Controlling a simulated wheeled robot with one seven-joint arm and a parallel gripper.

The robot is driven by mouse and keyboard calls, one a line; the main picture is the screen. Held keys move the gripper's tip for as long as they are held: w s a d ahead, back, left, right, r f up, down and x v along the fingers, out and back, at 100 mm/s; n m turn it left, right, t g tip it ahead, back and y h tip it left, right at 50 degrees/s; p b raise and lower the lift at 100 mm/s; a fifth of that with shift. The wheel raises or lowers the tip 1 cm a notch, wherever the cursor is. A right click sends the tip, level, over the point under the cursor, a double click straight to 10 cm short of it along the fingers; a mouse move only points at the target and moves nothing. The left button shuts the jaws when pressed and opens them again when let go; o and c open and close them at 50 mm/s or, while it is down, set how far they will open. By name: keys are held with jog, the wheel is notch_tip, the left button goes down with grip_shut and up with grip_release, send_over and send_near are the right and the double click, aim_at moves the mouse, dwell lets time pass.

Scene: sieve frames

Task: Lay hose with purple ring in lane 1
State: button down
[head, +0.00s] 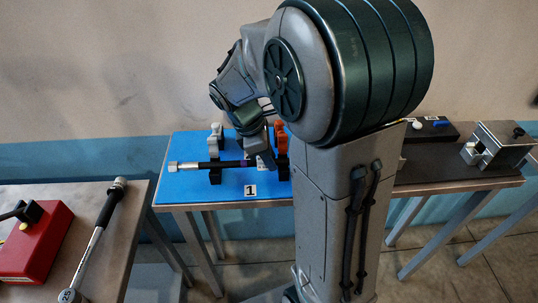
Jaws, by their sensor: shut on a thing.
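The black hose with a purple ring (243,163) runs left to right over the blue mat (185,189), with a silver fitting at its left end. It passes at a grey-topped black holder (215,138); an orange-topped black holder (281,136) stands at its right. A label "1" (250,190) lies in front of the hose. My gripper (264,160) is shut on the hose just right of the purple ring. My arm hides the hose's right end. I cannot tell whether the hose is seated in the holders or slightly above them.
At lower left, another table holds a red box (35,240) and a black-and-silver tool (97,230). At right, a dark bench top (435,168) bears a black block (431,130) and a metal fixture (497,146). The mat's front left is clear.

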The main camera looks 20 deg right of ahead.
jog(key=shift+f+b, duration=0.3)
jog(key=shift+f, duration=0.2)
jog(key=c, duration=1.1)
grip_release()
jog(key=shift+o, duration=0.2)
jog(key=p+v, duration=0.1)
jog(key=v, duration=1.2)
jog(key=shift+r, duration=0.4)
jog(key=shift+w+a, duration=0.1)
jog(key=shift+a, duration=0.05)
jog(key=s+f+m+t+y+p, duration=0.1)
jog(key=s+f+m+t+y, duration=0.3)
jog(key=s+m, duration=0.9)
jog(key=shift+s+f+m, duration=0.35)
jog(key=shift+f+m, duration=0.3)
jog(key=shift+m, duration=0.15)
